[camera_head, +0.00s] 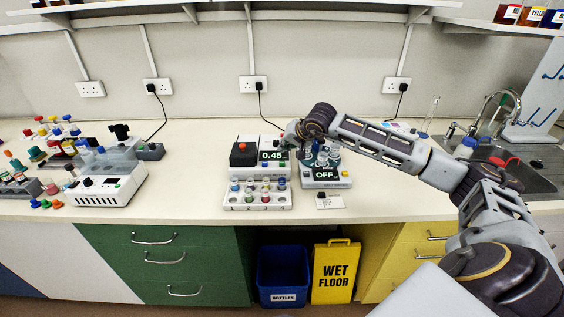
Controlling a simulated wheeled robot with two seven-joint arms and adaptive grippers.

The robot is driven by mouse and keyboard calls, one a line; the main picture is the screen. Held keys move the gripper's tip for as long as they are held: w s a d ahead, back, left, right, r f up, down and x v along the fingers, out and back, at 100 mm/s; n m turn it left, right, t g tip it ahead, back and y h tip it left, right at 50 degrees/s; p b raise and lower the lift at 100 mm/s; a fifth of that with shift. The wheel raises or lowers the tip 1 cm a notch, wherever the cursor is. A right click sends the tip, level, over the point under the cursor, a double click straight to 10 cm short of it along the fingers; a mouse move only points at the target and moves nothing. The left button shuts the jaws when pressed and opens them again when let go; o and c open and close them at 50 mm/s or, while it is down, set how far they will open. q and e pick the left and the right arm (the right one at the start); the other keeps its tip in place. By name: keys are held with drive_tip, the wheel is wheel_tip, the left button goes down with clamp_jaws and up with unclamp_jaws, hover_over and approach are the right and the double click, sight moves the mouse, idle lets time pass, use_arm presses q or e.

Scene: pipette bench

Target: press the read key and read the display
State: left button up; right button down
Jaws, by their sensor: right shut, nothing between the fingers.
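A white instrument (262,170) stands on the bench at the middle. Its dark display (272,155) is lit and reads 0.45. A black block with a red top (243,152) sits on its left part. My right arm reaches in from the right, and my right gripper (287,143) is shut and empty, pointing down at the instrument just above the display's right side. The read key cannot be made out; I cannot tell whether the fingers touch it. My left gripper is not in view.
A second device (325,180) right of the instrument has a display reading OFF. A white rack of coloured vials (258,201) stands in front. A white machine (108,188) and coloured caps fill the left. The sink (520,172) is at right. The bench between is clear.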

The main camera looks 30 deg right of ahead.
sight(284, 162)
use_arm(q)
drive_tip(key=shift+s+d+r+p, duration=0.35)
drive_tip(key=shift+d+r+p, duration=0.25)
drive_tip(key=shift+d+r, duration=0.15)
use_arm(e)
wheel_tip(284, 162, up, 3)
drive_tip(key=shift+r, duration=0.2)
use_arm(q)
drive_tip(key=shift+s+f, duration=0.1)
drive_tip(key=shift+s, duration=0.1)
